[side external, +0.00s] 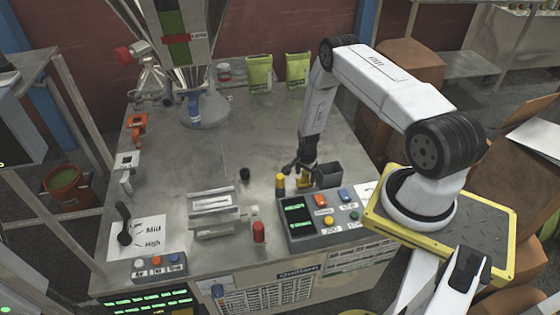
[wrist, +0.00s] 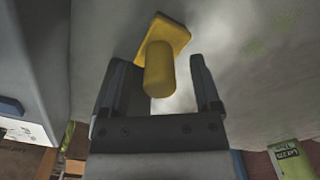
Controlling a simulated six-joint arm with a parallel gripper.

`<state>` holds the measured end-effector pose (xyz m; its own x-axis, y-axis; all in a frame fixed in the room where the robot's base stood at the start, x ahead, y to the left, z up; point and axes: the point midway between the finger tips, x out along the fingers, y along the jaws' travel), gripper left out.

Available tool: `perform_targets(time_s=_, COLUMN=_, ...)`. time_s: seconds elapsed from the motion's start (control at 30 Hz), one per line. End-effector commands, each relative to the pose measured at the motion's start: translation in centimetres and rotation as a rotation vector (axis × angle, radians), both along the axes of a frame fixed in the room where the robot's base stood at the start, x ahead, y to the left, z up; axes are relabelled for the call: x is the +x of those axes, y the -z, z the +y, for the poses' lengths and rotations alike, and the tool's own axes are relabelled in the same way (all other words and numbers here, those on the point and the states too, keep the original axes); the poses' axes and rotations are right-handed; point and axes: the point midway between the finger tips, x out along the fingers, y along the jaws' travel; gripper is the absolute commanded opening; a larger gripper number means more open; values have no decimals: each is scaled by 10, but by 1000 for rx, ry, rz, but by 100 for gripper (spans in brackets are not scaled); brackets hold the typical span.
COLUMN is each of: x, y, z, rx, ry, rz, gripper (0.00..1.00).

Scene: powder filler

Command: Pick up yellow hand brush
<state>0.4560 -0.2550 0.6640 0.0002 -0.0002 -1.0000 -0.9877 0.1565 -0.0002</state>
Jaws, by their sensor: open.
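The yellow hand brush (wrist: 160,68) shows in the wrist view, with a rounded handle toward me and a wider flat part behind it. My gripper (wrist: 165,92) is open, with one dark finger on either side of the handle. A clear gap shows between the handle and the right finger; the left finger is close to the handle.
The dark grey box (side external: 328,174) stands close on the right. A button panel (side external: 322,220) is in front, and a red cylinder (side external: 259,231) is farther front left. The table's middle left is mostly clear.

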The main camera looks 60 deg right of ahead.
Motion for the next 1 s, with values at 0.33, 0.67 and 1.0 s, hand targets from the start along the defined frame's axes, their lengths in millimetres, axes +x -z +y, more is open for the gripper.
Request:
perform_targets(time_s=0.33, x=0, y=12, z=0, rx=0, ry=0, rz=0, gripper=80)
perform_targets(time_s=0.67, x=0, y=12, z=0, rx=0, ry=0, rz=0, gripper=80)
perform_targets(time_s=1.0, x=0, y=12, z=0, rx=0, ry=0, rz=0, gripper=0)
